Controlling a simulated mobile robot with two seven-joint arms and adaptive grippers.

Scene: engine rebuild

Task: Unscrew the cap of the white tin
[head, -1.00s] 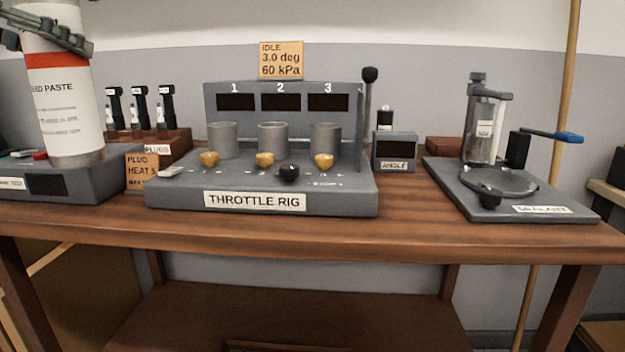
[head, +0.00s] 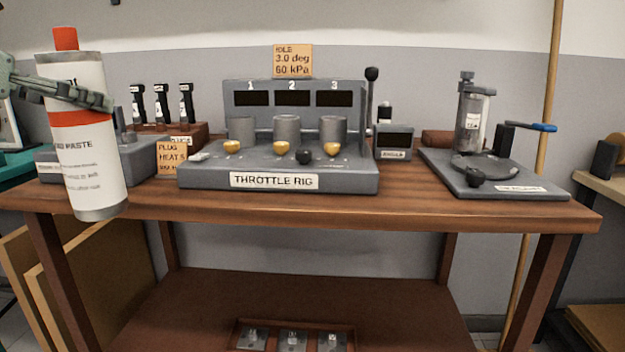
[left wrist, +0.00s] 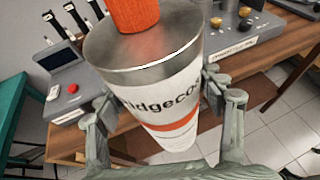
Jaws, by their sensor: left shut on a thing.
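The white tin (head: 88,160) is a tall cylinder with a red band, dark print and grey metal ends. Its orange-red cap (head: 66,39) sits on the top end. My left gripper (head: 75,95) is shut around the upper body of the tin, below the cap, and holds it nearly upright, slightly tilted, in front of the bench's left end. In the left wrist view the tin (left wrist: 185,95) lies between both fingers, with the cap (left wrist: 135,14) on it at the top edge. My right gripper is not in view.
The wooden bench (head: 400,212) carries the throttle rig (head: 280,178), an angle gauge (head: 393,142), a stand with a blue-ended lever (head: 500,178) and a plug rack (head: 190,133). A tray (head: 272,325) lies on the lower shelf. The floor in front is clear.

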